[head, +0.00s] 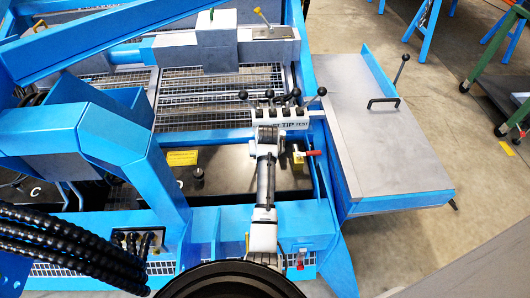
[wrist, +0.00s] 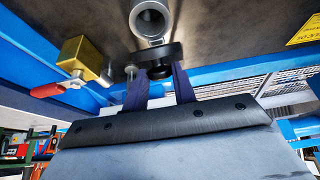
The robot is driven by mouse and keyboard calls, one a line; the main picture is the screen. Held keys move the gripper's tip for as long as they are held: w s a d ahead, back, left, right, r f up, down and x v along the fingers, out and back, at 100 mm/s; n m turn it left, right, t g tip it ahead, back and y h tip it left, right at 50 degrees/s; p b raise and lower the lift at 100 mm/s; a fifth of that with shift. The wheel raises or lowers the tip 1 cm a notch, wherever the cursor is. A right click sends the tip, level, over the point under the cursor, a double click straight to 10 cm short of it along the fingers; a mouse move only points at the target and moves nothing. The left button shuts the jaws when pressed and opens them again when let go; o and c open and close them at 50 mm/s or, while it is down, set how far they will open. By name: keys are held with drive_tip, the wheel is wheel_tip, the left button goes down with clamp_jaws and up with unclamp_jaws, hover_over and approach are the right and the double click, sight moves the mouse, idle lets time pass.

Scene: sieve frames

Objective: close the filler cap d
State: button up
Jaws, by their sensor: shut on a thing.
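In the wrist view a grey round filler neck (wrist: 139,38) shows at the top, its mouth facing the camera. A black cap (wrist: 137,52) sits just below it, its dark knob (wrist: 160,72) toward me. The cap looks swung aside from the mouth. My gripper (wrist: 159,79) has its two purple-grey fingers on either side of the knob and is shut on it. In the head view my arm covers the neck and cap, and my fingertips are hidden.
A brass valve (wrist: 84,60) with a red handle (wrist: 48,90) is close beside the cap; the handle also shows in the head view (head: 309,153). A lever panel (head: 280,118) stands behind my wrist. A blue beam (head: 250,220) runs in front. Another black cap (head: 197,173) is left.

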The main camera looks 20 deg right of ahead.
drive_tip(key=s+t+b, duration=0.1)
drive_tip(key=f+t+b, duration=0.1)
drive_tip(key=shift+s+a+t+h, duration=0.25)
drive_tip(key=shift+s+t+h, duration=0.05)
drive_tip(key=shift+s+h, duration=0.1)
drive_tip(key=t+b, duration=0.1)
drive_tip(key=b, duration=0.1)
drive_tip(key=s+f+t+b, duration=0.1)
drive_tip(key=b, duration=0.1)
drive_tip(key=shift+s+a+f+t+h, duration=0.15)
drive_tip(key=shift+a+f+t+h, duration=0.05)
drive_tip(key=shift+t+h, duration=0.1)
drive_tip(key=t+b, duration=0.1)
drive_tip(key=b, duration=0.2)
drive_tip(key=s+f+t+h+b, duration=0.1)
drive_tip(key=t+b, duration=0.1)
drive_tip(key=b, duration=0.1)
drive_tip(key=shift+s+a+f, duration=0.1)
drive_tip(key=shift+a, duration=0.05)
drive_tip(key=shift+s+t+b, duration=0.1)
drive_tip(key=shift+t+b, duration=0.3)
drive_tip(key=shift+b, duration=0.5)
drive_tip(key=shift+s+t+b, duration=0.1)
drive_tip(key=shift+t+b, duration=0.2)
drive_tip(key=shift+b, duration=0.15)
drive_tip(key=o, duration=1)
drive_tip(key=shift+c, duration=0.2)
drive_tip(key=shift+s+a, duration=0.1)
